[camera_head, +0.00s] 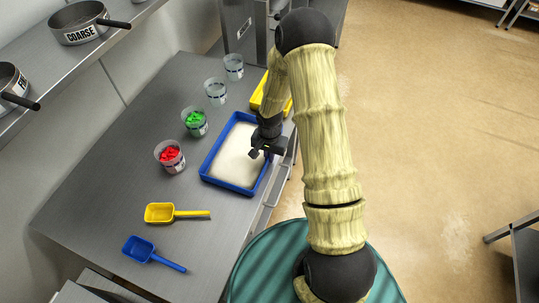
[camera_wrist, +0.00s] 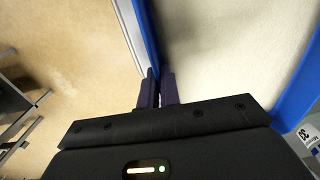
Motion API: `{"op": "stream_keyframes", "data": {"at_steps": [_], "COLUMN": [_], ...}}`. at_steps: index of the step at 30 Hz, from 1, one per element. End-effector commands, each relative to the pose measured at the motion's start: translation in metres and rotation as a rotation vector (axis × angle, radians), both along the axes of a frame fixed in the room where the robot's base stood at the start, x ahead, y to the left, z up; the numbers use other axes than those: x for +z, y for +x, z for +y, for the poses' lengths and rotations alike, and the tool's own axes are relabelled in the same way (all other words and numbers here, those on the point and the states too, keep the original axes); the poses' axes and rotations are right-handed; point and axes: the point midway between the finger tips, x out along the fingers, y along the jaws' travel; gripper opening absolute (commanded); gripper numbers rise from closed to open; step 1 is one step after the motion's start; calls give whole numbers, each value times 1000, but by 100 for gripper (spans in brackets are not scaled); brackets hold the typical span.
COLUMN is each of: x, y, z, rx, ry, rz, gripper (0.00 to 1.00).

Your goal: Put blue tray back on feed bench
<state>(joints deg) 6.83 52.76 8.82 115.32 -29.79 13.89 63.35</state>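The blue tray (camera_head: 224,187) holds a flat layer of pale, off-white material. It sits at the right side of the grey steel bench (camera_head: 105,195), close to the bench's edge. My gripper (camera_head: 257,154) is at the tray's right wall. In the wrist view the two dark fingers (camera_wrist: 158,88) stand close together on either side of the blue tray wall (camera_wrist: 151,35) and look shut on it. The tray's far right corner is partly hidden by my arm. Whether the tray's underside touches the bench is hard to tell.
Cups with red (camera_head: 171,157) and green (camera_head: 195,122) pieces and two clear cups (camera_head: 215,92) stand left of the tray. A yellow scoop (camera_head: 160,213) and a blue scoop (camera_head: 139,249) lie in front. A yellow tray (camera_head: 259,93) is behind my arm. Open floor lies right.

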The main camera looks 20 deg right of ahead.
Motion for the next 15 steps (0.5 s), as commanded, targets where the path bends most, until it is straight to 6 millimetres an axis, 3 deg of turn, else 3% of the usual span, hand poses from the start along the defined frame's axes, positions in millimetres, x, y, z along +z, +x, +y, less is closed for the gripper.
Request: {"op": "stream_keyframes", "data": {"at_steps": [2, 6, 15], "x": [-3, -2, -1], "y": [0, 0, 0], "z": [0, 0, 0], "rx": [0, 0, 0], "ry": [0, 0, 0], "rz": [-1, 0, 0], "gripper": [0, 26, 26]}}
